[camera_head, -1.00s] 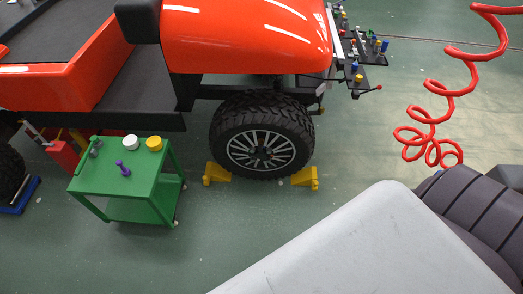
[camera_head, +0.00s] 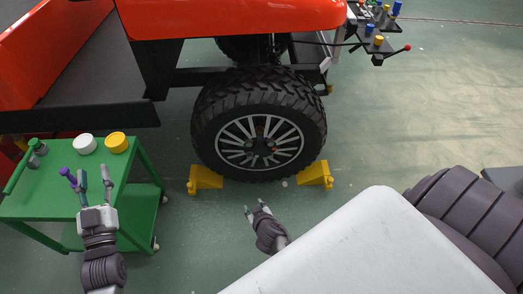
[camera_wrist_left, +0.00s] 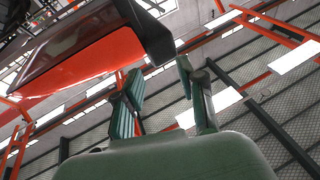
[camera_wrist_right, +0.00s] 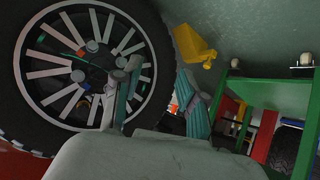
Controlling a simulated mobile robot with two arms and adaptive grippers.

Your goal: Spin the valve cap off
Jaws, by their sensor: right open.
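The black tyre (camera_head: 209,125) with its silver spoked wheel (camera_head: 260,143) stands on the floor under the orange cart. The wheel fills the left of the right wrist view (camera_wrist_right: 52,73). I cannot clearly make out the valve cap; small blue and red details show near the hub (camera_wrist_right: 84,84). My right gripper (camera_head: 257,207) is open and empty in front of the wheel, below and apart from it in the head view. My left gripper (camera_head: 94,175) is open over the green trolley's front edge, with its fingers pointing up in the picture.
The green trolley (camera_head: 40,205) carries a white round piece (camera_head: 86,144), a yellow one (camera_head: 116,142) and a purple tool (camera_head: 68,177) close to my left gripper. Yellow chocks (camera_head: 206,178) flank the tyre.

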